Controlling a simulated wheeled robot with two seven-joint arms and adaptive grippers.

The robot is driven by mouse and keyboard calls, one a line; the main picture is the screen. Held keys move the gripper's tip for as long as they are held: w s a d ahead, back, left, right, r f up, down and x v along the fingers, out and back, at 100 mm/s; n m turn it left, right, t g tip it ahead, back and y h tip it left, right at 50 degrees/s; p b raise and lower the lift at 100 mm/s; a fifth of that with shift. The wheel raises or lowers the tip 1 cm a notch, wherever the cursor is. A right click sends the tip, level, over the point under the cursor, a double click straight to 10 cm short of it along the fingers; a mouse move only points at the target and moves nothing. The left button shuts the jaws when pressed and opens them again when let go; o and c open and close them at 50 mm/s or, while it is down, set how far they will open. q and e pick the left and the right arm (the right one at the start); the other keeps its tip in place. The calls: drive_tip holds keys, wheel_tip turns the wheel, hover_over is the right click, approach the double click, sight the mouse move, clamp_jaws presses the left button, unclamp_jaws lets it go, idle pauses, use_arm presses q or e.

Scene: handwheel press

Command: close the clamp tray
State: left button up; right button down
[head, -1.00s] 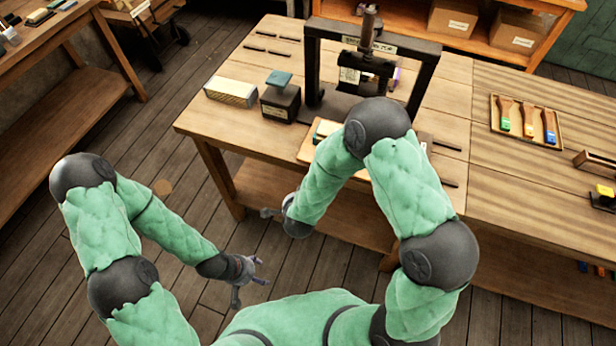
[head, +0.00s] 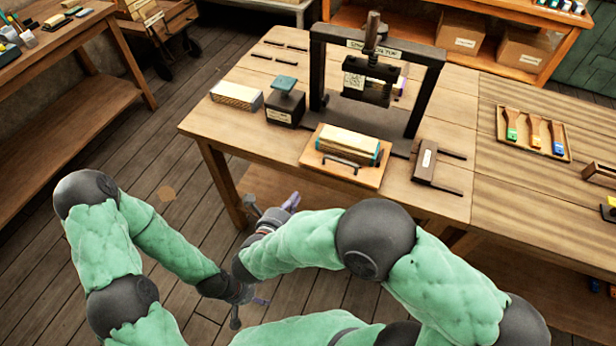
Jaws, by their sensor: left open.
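The clamp tray (head: 318,172) is a light wooden board with a dark handle (head: 340,163) on its front edge. It sticks out toward me from under the black press (head: 316,75) on the bench. A pale block with teal ends (head: 348,144) lies on it. My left gripper (head: 248,312) is open and empty, low over the floor in front of the bench. My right gripper (head: 270,205) is in front of the bench's front edge, apart from the tray; its fingers look spread and hold nothing visible.
A black box with a teal-topped knob (head: 285,105) and a pale block (head: 237,95) stand left of the press. A dark block with a white label (head: 425,162) lies right of the tray. A tray of brushes (head: 532,133) is farther right.

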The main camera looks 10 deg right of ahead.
drive_tip(key=b, duration=0.3)
approach(312, 169)
drive_tip(key=f+x, duration=0.1)
drive_tip(key=x, duration=0.4)
use_arm(q)
drive_tip(key=shift+f, duration=1.9)
use_arm(e)
drive_tip(key=shift+w+d+r, duration=0.25)
drive_tip(key=shift+w+d, duration=0.2)
drive_tip(key=shift+w, duration=0.15)
